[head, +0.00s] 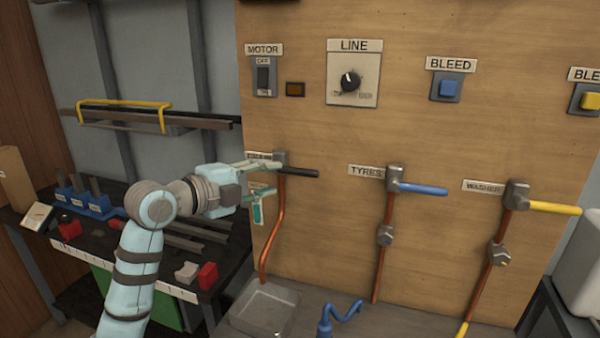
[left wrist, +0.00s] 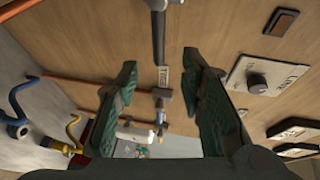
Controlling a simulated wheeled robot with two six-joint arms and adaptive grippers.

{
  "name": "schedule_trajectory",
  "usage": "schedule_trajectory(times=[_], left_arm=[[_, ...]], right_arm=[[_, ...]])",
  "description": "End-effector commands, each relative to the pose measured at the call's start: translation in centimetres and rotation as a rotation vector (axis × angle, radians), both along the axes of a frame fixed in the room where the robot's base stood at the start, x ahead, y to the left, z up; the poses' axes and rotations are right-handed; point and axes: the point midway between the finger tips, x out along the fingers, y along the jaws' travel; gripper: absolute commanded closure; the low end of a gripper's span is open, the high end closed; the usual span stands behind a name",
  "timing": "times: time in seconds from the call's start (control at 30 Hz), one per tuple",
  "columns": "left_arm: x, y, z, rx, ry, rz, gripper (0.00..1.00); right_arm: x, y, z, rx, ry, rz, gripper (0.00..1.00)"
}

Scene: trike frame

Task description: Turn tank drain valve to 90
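The valve with a black lever (head: 300,172) is the leftmost of the valves on the wooden board. Its grey body (head: 281,158) tops a copper pipe, and the lever points right, about level. Its label is partly hidden behind my left gripper (head: 262,188), so I cannot read it fully. My left gripper is open, at the left side of this valve. In the left wrist view the lever (left wrist: 159,35) shows from the top edge, in line with the gap between my open fingers (left wrist: 160,75), with clear space on both sides. My right gripper is in neither view.
To the right are the TYRES valve with a blue lever (head: 422,189) and the WASHER valve with a yellow lever (head: 555,207). A grey basin (head: 262,312) stands below the pipe. The LINE dial (head: 350,82) and MOTOR switch (head: 263,78) are above.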

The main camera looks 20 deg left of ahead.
Motion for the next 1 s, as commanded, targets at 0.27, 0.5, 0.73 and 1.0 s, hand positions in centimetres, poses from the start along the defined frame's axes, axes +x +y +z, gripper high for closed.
schedule_trajectory(times=[0.27,0.5,0.73,1.0], left_arm=[[6.7,-3.5,-1.3,-0.003,0.005,-0.001,0.64],[9.3,-4.7,-1.9,0.001,0.003,0.001,0.64],[9.5,-4.8,-2.0,0.001,0.003,0.002,0.64],[9.5,-4.7,-2.0,0.000,0.004,0.002,1.00]], right_arm=[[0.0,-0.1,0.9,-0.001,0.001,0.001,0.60],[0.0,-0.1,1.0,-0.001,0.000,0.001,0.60],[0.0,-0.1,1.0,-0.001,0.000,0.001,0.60],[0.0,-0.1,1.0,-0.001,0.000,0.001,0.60]])
